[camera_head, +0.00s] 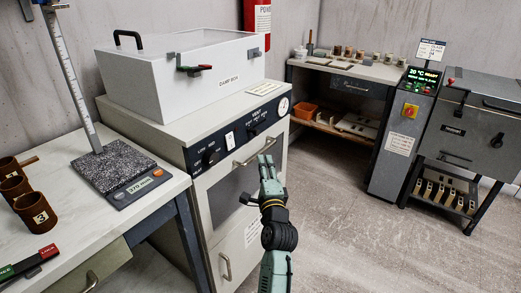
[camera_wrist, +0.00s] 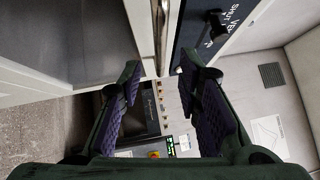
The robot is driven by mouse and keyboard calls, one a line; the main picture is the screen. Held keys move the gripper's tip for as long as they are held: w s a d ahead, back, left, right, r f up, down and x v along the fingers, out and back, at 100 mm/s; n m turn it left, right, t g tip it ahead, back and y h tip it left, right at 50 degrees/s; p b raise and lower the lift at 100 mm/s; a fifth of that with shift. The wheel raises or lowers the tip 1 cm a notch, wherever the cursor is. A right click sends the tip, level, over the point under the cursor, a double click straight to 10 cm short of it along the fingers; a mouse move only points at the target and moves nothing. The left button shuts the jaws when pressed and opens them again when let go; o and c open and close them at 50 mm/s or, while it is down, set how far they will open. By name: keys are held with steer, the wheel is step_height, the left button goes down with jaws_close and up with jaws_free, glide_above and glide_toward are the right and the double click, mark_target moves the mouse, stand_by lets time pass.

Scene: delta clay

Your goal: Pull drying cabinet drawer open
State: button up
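The drying cabinet (camera_head: 206,185) is a pale unit with a dark control panel (camera_head: 240,140). Below the panel is a windowed front (camera_head: 232,190) with a horizontal metal bar handle (camera_head: 252,150). A lower plain front (camera_head: 236,252) has its own handle (camera_head: 226,267) and a label. Both fronts look closed. My gripper (camera_head: 266,160) is in front of the upper handle's right part. In the wrist view, my gripper (camera_wrist: 158,72) is open and empty; the upper handle (camera_wrist: 160,30) lies in line with the gap between the fingers. I cannot tell whether they touch.
A white damp box (camera_head: 190,75) stands on the cabinet. A workbench with a scale (camera_head: 125,180) and brown cups (camera_head: 35,213) is at left. A shelf table (camera_head: 350,68) and grey machines (camera_head: 402,135) stand behind at right. The floor (camera_head: 370,235) at right is clear.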

mark_target(260, 152)
steer(key=w, duration=0.4)
steer(key=w+a+r+p, duration=0.1)
steer(key=w, duration=0.2)
steer(key=shift+c, duration=0.5)
jaws_close()
steer(key=shift+f, duration=0.1)
